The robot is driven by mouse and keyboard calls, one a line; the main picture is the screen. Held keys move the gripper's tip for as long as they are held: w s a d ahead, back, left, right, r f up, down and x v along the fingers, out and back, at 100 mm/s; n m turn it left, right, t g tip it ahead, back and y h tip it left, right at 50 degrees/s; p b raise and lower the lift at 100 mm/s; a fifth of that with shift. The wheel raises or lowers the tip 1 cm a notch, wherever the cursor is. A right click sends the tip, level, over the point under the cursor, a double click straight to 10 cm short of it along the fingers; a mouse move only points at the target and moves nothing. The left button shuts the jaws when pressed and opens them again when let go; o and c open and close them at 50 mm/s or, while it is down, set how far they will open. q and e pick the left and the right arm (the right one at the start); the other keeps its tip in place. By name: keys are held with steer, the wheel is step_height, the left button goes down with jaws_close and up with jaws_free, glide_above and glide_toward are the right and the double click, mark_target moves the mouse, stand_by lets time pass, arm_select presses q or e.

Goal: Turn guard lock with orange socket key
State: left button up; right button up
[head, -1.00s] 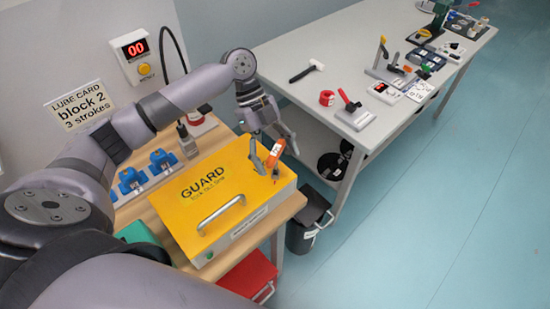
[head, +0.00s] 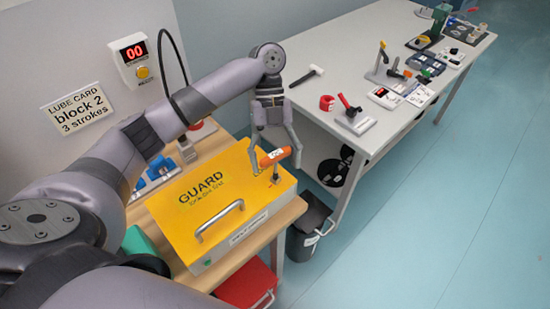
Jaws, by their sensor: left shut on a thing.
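The orange socket key (head: 275,157) stands on the far right corner of the yellow guard (head: 236,172). Its orange cross handle carries a small white label. Its dark shank (head: 276,176) points down to the guard top, where the lock itself is hidden under it. My left gripper (head: 277,163) comes down from above with one finger on each side of the handle and is shut on the key. The guard lies flat and closed, with a metal handle (head: 220,221) at its front. My right gripper is not in view.
Blue parts (head: 158,170) stand behind the guard on the wooden bench. A panel reading 00 (head: 133,52) hangs on the wall. A black bin (head: 307,230) and a red box (head: 247,284) are below.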

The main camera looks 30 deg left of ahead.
mark_target(276, 157)
arm_select(q)
steer(key=shift+r, duration=0.2)
steer(key=shift+w+r+p, duration=0.1)
steer(key=shift+r+p, duration=1.9)
steer(key=shift+r, duration=0.1)
steer(key=shift+d+r+p, duration=0.25)
steer(key=shift+r+p, duration=0.35)
steer(key=shift+r, duration=0.05)
steer(key=shift+a+r, duration=0.1)
steer(key=shift+r, duration=0.05)
steer(key=shift+a, duration=0.15)
